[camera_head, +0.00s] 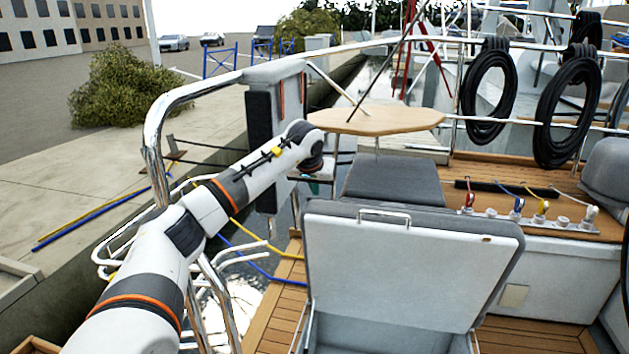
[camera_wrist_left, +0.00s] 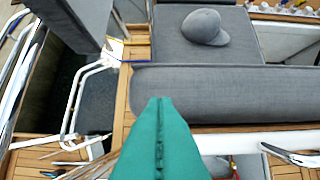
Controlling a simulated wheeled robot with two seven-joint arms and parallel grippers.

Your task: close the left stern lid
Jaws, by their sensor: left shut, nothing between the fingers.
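The left stern lid stands raised in the head view, with its white underside (camera_head: 400,262) facing me and a metal handle (camera_head: 384,215) near its upper edge. Its grey cushion (camera_wrist_left: 240,97) shows from above in the wrist view. My right gripper is out of view.
A grey cap (camera_wrist_left: 205,27) lies on a seat. A steel rail (camera_head: 153,150) runs along the left beside my arm. Winch lines with coloured handles (camera_head: 540,208) are at right.

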